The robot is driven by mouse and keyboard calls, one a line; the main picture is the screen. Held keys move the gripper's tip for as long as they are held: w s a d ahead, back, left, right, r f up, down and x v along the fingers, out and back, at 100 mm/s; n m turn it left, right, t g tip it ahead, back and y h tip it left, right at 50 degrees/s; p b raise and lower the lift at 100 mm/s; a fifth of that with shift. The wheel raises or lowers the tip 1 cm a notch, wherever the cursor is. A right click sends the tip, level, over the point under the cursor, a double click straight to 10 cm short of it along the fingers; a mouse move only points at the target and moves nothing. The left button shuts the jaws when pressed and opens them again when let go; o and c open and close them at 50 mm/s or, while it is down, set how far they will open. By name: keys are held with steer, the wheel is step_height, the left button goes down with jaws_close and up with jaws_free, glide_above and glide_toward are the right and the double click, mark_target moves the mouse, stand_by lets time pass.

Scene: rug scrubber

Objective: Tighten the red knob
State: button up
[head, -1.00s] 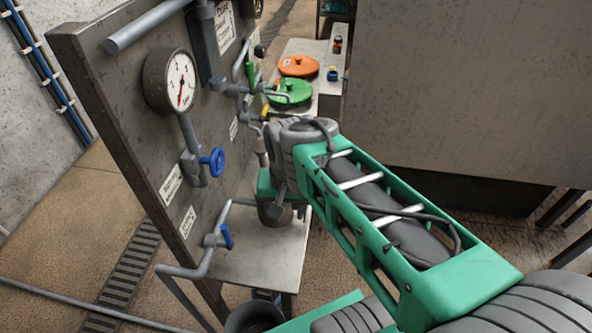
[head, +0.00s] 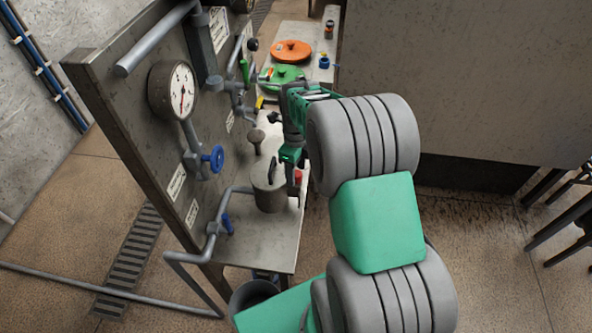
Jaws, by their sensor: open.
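A small red part (head: 298,175), which may be the red knob, shows beside the grey metal pot (head: 268,192). It is partly hidden by my arm, and its shape is too small to tell. My gripper (head: 273,143) is at the end of the green and grey arm, above the pot and close to the panel. Its dark fingers look apart and empty. I cannot tell whether it touches anything. A grey mushroom-shaped handle (head: 256,136) stands just left of it.
A metal panel (head: 125,140) with a gauge (head: 172,91), pipes and a blue valve wheel (head: 213,158) stands at the left. The pot stands on a metal bench (head: 250,245). Orange (head: 291,51) and green (head: 284,75) lids lie behind.

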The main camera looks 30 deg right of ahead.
steer(key=shift+f, duration=0.6)
steer(key=shift+c, duration=0.5)
jaws_close()
